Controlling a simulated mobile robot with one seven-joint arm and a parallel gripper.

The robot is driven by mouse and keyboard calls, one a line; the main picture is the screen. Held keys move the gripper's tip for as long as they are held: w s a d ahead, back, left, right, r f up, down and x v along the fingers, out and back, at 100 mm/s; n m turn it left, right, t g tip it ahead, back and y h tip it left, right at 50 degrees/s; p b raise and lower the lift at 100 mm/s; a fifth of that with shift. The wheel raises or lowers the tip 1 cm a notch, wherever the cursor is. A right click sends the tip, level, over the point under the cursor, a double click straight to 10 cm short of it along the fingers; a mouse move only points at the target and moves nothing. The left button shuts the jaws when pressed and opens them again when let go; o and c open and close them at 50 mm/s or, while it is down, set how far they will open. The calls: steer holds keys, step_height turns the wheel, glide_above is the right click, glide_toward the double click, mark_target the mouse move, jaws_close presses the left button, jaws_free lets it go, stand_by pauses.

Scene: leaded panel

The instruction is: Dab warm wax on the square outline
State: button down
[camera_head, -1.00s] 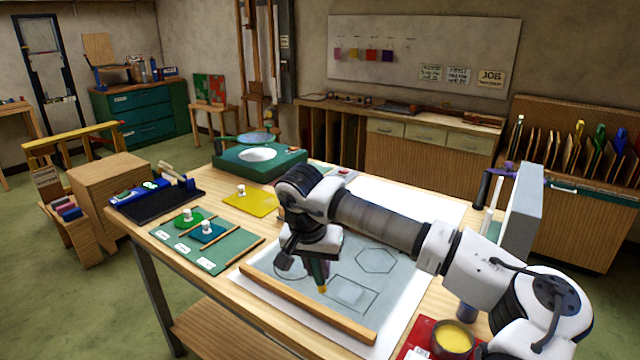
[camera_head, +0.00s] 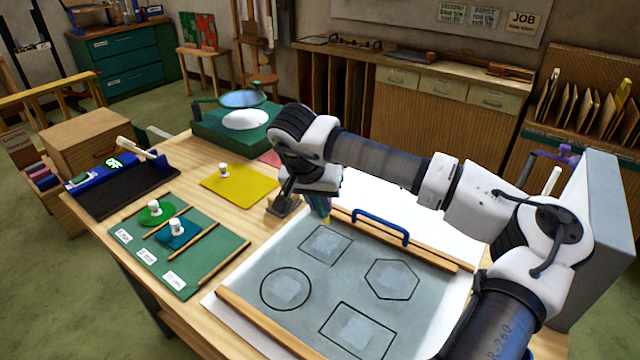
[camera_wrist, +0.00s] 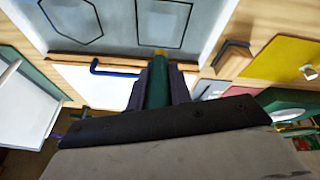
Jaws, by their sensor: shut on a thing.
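My gripper (camera_head: 321,198) is shut on a dark green stick with a yellow tip (camera_head: 327,219); the stick (camera_wrist: 157,88) also shows in the wrist view, pointing to the panel. The grey panel (camera_head: 335,290) lies flat on the bench. The square outline (camera_head: 348,242) is black, at the panel's far left, around a paler patch. The tip appears close to its far edge; I cannot tell whether it touches. A circle (camera_head: 262,291), a hexagon (camera_head: 414,280) and a larger four-sided outline (camera_head: 322,329) are also drawn, each around a pale patch.
Wooden bars (camera_head: 262,322) border the panel; the far one has a blue handle (camera_head: 381,226). A green board (camera_head: 212,265) with white-knobbed pieces, a yellow sheet (camera_head: 250,192) and a dark tray (camera_head: 110,196) lie left. A green stand (camera_head: 215,135) stands behind. A grey block (camera_head: 598,215) stands right.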

steer(key=shift+w, duration=0.15)
steer(key=shift+f+b, duration=0.65)
steer(key=shift+f, duration=2.3)
steer(key=shift+f+b, duration=0.6)
steer(key=shift+b, duration=0.4)
stand_by(0.7)
steer(key=shift+r+p, duration=1.45)
steer(key=shift+r, duration=2.1)
